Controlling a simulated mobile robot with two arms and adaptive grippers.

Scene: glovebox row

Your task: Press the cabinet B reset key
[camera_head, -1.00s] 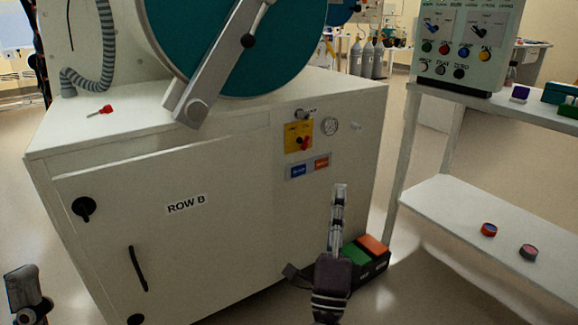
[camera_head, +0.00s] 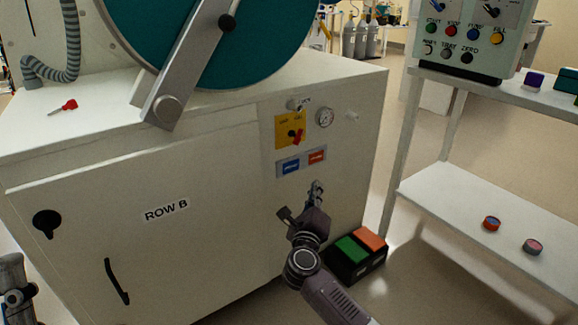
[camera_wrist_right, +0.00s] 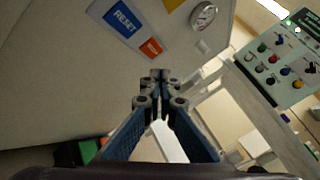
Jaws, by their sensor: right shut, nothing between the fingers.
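The white cabinet (camera_head: 230,235) is labelled ROW B. Its front carries a blue key (camera_head: 290,168) beside an orange key (camera_head: 317,157). In the right wrist view the blue key (camera_wrist_right: 125,17) reads RESET, and the orange key (camera_wrist_right: 151,47) is below and right of it. My right gripper (camera_head: 316,186) is shut and empty, just below the two keys in the head view. In the wrist view its closed fingertips (camera_wrist_right: 160,75) are below the orange key, apart from both keys. Part of my left gripper (camera_head: 14,285) shows at the lower left; its fingers are unclear.
A yellow panel with a red switch (camera_head: 291,131) and a round gauge (camera_head: 325,117) sit above the keys. A green and orange pedal box (camera_head: 357,253) stands on the floor at the cabinet's right. A white shelf (camera_head: 480,212) and control box (camera_head: 465,45) are farther right.

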